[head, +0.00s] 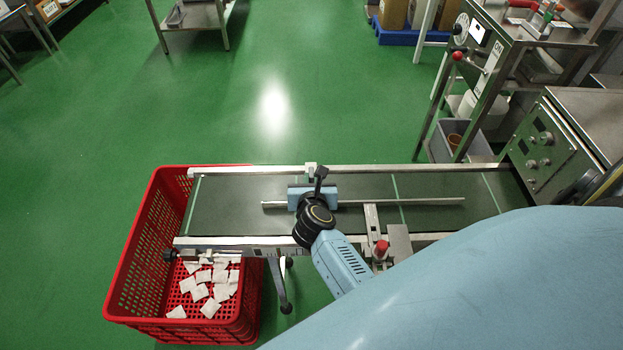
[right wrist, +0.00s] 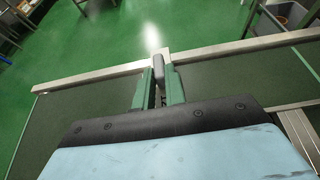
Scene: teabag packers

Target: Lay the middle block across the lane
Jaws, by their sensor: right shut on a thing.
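The lane is a dark green conveyor belt (head: 240,205) between two pale metal rails. My right gripper (head: 319,181) is over the middle of the belt, pointing at the far rail. My left gripper is not in view.
A thin metal rod (head: 420,200) runs lengthwise above the belt. A red-knobbed fixture (head: 381,249) stands at the near rail. A red crate (head: 128,275) with several white teabags (head: 205,287) stands at the left end. A machine (head: 560,145) stands at the right.

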